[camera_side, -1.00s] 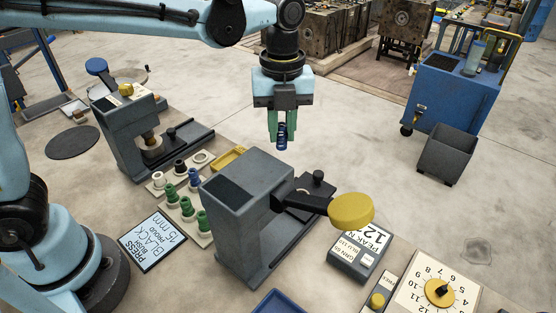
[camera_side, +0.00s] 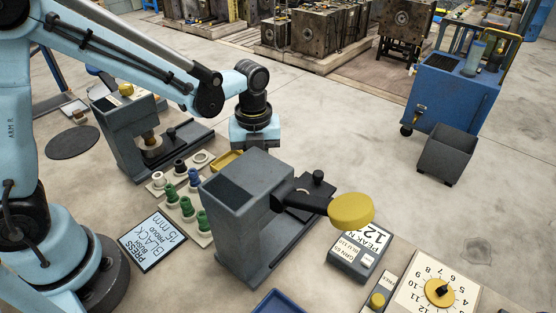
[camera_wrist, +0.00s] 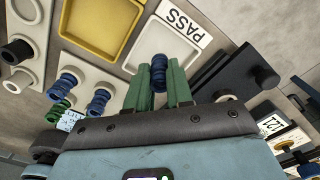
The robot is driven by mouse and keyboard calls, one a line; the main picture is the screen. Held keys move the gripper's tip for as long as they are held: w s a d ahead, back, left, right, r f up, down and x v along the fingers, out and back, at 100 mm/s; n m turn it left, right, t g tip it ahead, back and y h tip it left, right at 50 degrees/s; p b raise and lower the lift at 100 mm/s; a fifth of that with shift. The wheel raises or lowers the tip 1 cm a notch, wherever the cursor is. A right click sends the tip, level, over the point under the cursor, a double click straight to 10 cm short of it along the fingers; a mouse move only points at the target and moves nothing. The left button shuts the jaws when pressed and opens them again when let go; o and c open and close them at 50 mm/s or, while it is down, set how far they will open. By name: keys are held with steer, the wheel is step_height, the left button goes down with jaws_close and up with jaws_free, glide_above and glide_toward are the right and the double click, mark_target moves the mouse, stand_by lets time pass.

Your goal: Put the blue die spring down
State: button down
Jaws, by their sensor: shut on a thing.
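The blue die spring (camera_wrist: 159,70) is upright between the green fingers of my gripper (camera_wrist: 159,80) in the wrist view. The fingers are shut on it. It is in line with the white tray (camera_wrist: 139,51) beside the PASS label (camera_wrist: 180,26); I cannot tell whether it touches the tray floor. In the side view the wrist block (camera_side: 254,131) shows behind the grey press (camera_side: 247,205), which hides the fingers, the held spring and the white tray.
A yellow tray (camera_wrist: 72,22) adjoins the white one on the left. A pale rack (camera_side: 205,238) holds blue springs (camera_wrist: 98,101), green springs (camera_side: 203,222) and dark pieces. A second press (camera_side: 118,140) stands behind the rack. A dark block (camera_wrist: 232,78) is close right of the fingers.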

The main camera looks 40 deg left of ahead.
steer(key=shift+f, duration=0.65)
steer(key=shift+f, duration=0.15)
steer(key=c, duration=1)
jaws_free()
step_height(320, 180, up, 12)
steer(key=shift+f, duration=0.1)
steer(key=s+a+n+t, duration=0.2)
steer(key=s+n, duration=0.1)
steer(key=n, duration=0.6)
steer(key=s+a+n+t, duration=0.2)
steer(key=s+n, duration=0.1)
steer(key=n, duration=0.6)
steer(key=s+a+n+t, duration=0.2)
steer(key=s+n+t, duration=0.1)
steer(key=n, duration=0.6)
steer(key=shift+a, duration=0.35)
